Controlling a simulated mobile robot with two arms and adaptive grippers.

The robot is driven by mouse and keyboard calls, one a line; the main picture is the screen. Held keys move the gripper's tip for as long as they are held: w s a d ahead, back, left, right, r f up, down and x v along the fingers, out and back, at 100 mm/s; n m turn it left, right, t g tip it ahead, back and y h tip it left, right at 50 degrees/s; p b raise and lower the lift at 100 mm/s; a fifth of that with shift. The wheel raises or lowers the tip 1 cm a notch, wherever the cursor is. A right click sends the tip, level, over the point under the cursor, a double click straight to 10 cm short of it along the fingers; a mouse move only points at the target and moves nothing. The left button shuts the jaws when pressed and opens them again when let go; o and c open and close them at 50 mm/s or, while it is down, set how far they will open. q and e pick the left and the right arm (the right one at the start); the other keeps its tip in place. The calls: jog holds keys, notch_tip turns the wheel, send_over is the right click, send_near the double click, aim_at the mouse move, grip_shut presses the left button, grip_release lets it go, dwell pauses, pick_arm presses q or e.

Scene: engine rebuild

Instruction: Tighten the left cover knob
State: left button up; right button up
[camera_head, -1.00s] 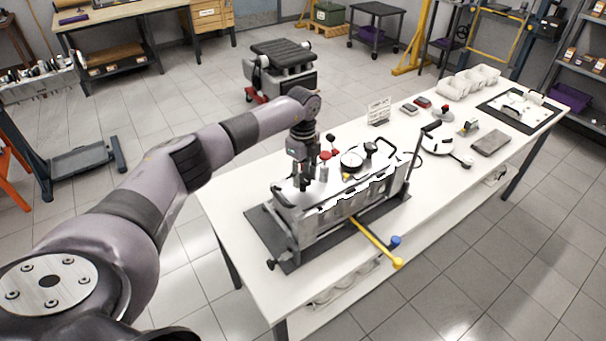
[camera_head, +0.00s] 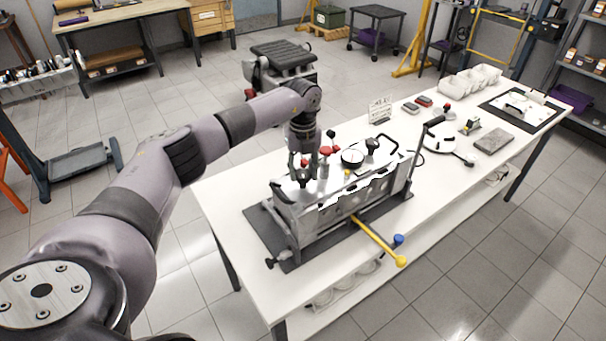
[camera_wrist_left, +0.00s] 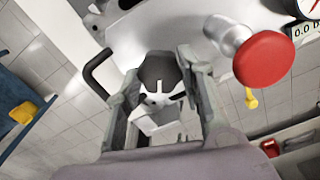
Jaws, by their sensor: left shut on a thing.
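My left gripper (camera_head: 303,177) points down at the left end of the engine's pale cover (camera_head: 330,180). In the left wrist view its two fingers (camera_wrist_left: 160,100) stand on either side of a dark, rounded knob (camera_wrist_left: 160,70) with a pale part below it. The gripper is shut on this knob, which the fingers partly hide in the head view. A red knob (camera_wrist_left: 265,60) on a metal post stands beside the gripper, apart from it; it also shows in the head view (camera_head: 325,150). My right gripper is not in view.
A round gauge (camera_head: 352,157) and a black handle (camera_head: 383,146) rise from the cover to the right. A yellow bar (camera_head: 378,241) sticks out at the front near a blue knob (camera_head: 398,239). Tools and white bins (camera_head: 470,80) occupy the table's far end.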

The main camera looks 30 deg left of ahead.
pick_arm(q)
jog(key=m+b, duration=0.1)
jog(key=m, duration=0.2)
jog(key=shift+m+b, duration=0.3)
jog(key=shift+b, duration=0.05)
jog(key=m+b, duration=0.1)
jog(key=m, duration=0.2)
jog(key=shift+m, duration=0.3)
jog(key=m+b, duration=0.1)
jog(key=m, duration=0.2)
jog(key=shift+m+b, duration=0.3)
jog(key=shift+m, duration=0.1)
jog(key=m+b, duration=0.1)
jog(key=m, duration=0.2)
jog(key=shift+m, duration=0.3)
jog(key=m, duration=0.3)
jog(key=shift+m+b, duration=0.3)
jog(key=shift+b, duration=0.05)
jog(key=m, duration=0.3)
jog(key=shift+m+b, duration=0.3)
jog(key=m, duration=0.3)
jog(key=shift+m, duration=0.3)
jog(key=shift+m+b, duration=0.35)
jog(key=shift+m, duration=1.85)
